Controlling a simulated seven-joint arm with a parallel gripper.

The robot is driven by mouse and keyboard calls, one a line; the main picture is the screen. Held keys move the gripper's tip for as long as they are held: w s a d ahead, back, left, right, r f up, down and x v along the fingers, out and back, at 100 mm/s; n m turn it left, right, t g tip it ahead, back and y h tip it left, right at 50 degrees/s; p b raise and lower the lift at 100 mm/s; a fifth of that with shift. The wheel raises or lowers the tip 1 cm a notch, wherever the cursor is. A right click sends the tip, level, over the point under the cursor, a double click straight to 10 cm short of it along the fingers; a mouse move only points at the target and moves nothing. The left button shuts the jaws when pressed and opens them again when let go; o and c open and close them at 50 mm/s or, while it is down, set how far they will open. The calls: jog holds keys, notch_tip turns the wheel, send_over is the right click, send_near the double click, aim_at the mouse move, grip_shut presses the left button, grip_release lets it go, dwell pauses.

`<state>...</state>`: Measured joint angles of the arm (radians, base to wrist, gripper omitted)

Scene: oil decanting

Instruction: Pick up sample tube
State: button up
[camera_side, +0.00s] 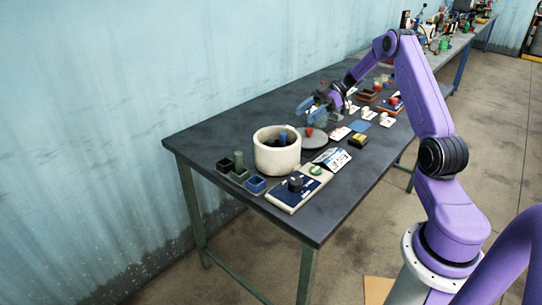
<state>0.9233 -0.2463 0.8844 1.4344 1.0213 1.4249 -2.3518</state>
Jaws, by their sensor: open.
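The work lies on a dark table (215,135). A small upright grey-green tube (239,159) stands in one of the small square holders near the table's left front edge; it looks like the sample tube, but I cannot be sure at this size. My gripper (307,107) has blue fingers and is open, above the table behind and right of the large white pot (277,155). It is well apart from the tube. Whether anything lies directly between the fingers is too small to tell.
The pot stands between my gripper and the holders, with dark and blue things inside. Beside it are a blue holder (255,185), a board with a black knob (295,184) and a grey disc (313,139) with a red knob. Several small items crowd the right side. The table's back left is clear.

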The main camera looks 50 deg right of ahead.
aim_at(273, 140)
jog(key=x, duration=1.3)
jog(key=shift+a+f, duration=0.1)
jog(key=shift+a, duration=0.25)
jog(key=shift+c, duration=0.3)
grip_shut()
